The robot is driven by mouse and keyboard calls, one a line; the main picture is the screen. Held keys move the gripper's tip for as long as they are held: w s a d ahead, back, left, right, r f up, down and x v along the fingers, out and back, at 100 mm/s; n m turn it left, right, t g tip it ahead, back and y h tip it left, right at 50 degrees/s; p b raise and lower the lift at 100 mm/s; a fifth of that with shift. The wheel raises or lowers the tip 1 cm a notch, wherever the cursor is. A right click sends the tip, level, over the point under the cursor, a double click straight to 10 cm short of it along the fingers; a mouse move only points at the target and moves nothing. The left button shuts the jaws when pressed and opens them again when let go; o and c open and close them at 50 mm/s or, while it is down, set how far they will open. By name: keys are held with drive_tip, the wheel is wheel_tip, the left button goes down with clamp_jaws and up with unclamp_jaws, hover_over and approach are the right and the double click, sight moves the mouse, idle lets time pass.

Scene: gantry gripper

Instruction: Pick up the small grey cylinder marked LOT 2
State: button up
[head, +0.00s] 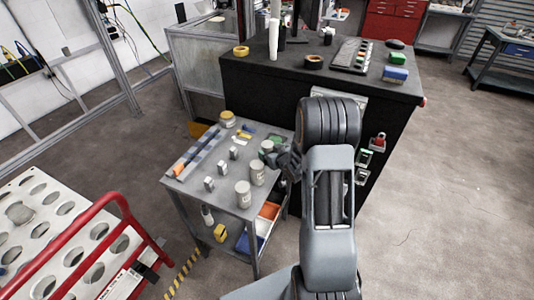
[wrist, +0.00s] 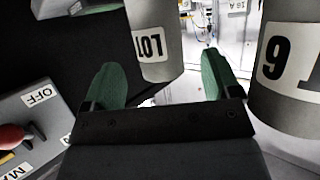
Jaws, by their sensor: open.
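In the wrist view a grey cylinder (wrist: 153,30) with a white label reading LOT stands between and just past the green fingertips of my gripper (wrist: 160,78). The number on its label is not readable, and its top is cut off by the frame. My gripper is open, with nothing held. In the head view my gripper (head: 278,157) is over the right side of the small grey table (head: 200,150), beside a pale cylinder (head: 267,146) that it partly hides. Labels there are too small to read.
A larger grey cylinder (wrist: 290,95) marked with a 6 or 9 is close on the right. A panel marked OFF (wrist: 40,97) with a red knob is at left. More cylinders (head: 242,194) and small grey blocks (head: 209,183) stand on the table. The black bench (head: 260,80) rises behind.

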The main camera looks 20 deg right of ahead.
drive_tip(key=shift+p+x, duration=0.4)
drive_tip(key=shift+x, duration=1.8)
drive_tip(key=shift+s+f, duration=0.15)
drive_tip(key=shift+f, duration=0.05)
drive_tip(key=shift+c, duration=0.3)
drive_tip(key=c, duration=1.2)
